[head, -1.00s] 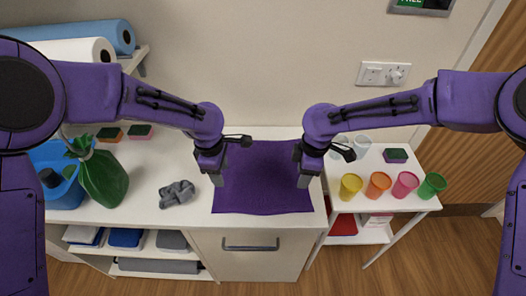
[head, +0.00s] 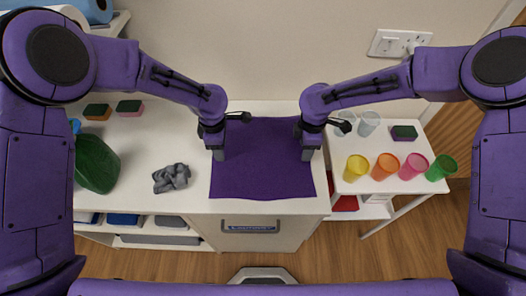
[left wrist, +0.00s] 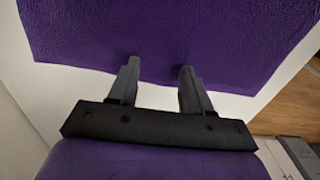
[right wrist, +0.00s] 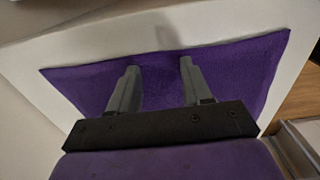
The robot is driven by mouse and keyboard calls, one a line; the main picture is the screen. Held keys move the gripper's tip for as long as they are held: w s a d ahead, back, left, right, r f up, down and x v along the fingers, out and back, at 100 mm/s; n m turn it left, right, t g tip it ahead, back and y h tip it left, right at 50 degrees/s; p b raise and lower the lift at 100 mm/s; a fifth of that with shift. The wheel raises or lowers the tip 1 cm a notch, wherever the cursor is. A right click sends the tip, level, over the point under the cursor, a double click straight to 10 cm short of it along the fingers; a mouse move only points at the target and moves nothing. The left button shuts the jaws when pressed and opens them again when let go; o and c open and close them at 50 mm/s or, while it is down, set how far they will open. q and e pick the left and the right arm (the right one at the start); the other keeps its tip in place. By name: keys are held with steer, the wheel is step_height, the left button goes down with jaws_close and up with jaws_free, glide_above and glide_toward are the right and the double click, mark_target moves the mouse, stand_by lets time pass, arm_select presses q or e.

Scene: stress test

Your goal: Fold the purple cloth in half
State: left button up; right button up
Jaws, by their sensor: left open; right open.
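The purple cloth (head: 262,165) lies flat and spread out on the white counter (head: 190,205), unfolded, with its front edge near the counter's front edge. My left gripper (head: 219,155) is open and empty at the cloth's left edge. In the left wrist view its fingers (left wrist: 160,66) point over the cloth's margin. My right gripper (head: 308,150) is open and empty at the cloth's right edge. In the right wrist view its fingers (right wrist: 159,65) reach over the cloth (right wrist: 240,75). I cannot tell whether either gripper's fingertips touch the cloth.
A crumpled grey cloth (head: 171,178) lies left of the purple cloth. A green bag (head: 96,165) and two sponges (head: 129,107) are farther left. On the right, a lower white table holds yellow (head: 356,168), orange, pink and green cups, clear cups (head: 369,123) and a sponge (head: 404,132).

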arm_select(q)
steer(key=shift+w+f, duration=0.35)
steer(key=shift+w, duration=0.2)
arm_select(e)
steer(key=shift+w+f, duration=0.35)
steer(key=shift+w, duration=0.2)
arm_select(q)
steer(key=shift+s, duration=0.25)
arm_select(e)
steer(key=shift+s, duration=0.25)
arm_select(q)
steer(key=shift+s+f+b, duration=0.1)
steer(key=shift+s+b, duration=0.1)
steer(key=shift+b, duration=0.15)
arm_select(e)
steer(key=shift+s+f, duration=0.1)
steer(key=shift+s, duration=0.1)
arm_select(q)
steer(key=shift+c, duration=0.7)
arm_select(e)
steer(key=shift+c, duration=0.7)
arm_select(q)
steer(key=c, duration=0.5)
arm_select(e)
steer(key=c, duration=0.5)
arm_select(q)
jaws_close()
arm_select(e)
jaws_close()
